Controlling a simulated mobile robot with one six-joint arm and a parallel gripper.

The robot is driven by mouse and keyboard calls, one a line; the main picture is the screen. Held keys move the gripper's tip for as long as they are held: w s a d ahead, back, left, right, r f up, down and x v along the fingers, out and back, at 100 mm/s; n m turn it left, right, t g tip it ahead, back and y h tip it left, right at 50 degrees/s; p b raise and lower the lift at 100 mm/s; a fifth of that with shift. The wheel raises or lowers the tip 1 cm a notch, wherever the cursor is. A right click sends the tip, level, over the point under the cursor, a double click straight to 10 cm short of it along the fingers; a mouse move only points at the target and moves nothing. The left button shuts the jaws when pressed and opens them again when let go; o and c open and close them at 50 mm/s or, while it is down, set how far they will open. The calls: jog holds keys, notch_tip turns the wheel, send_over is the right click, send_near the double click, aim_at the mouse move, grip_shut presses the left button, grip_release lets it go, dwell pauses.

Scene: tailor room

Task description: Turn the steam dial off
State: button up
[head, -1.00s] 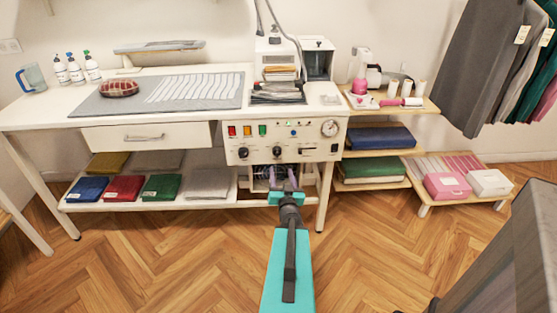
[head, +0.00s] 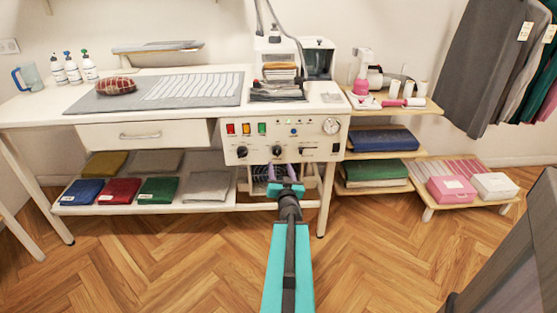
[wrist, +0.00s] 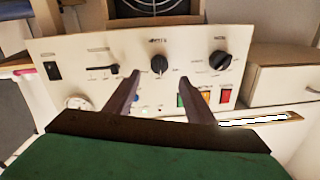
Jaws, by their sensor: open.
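The white control panel (head: 285,138) on the bench front carries two black dials, a left dial (head: 242,151) and a middle dial (head: 277,151). Their labels are too small to read, so I cannot tell which is the steam dial. My gripper (head: 280,171) is open and empty, just below the middle dial in the head view. In the wrist view the panel appears upside down. There the middle dial (wrist: 159,64) shows between my fingertips (wrist: 161,76), apart from them, and the other dial (wrist: 219,61) is to the right. Both pointers are hard to read.
Red, amber and green buttons (head: 247,129) and a gauge (head: 331,126) sit above the dials. A black slider (wrist: 103,69) and a rocker switch (wrist: 52,71) share the panel. A shelf (head: 225,204) with folded cloths runs underneath. The floor in front is clear.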

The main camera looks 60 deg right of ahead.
aim_at(277, 154)
jog(key=shift+b+x, duration=2.45)
jog(key=shift+x, duration=1.9)
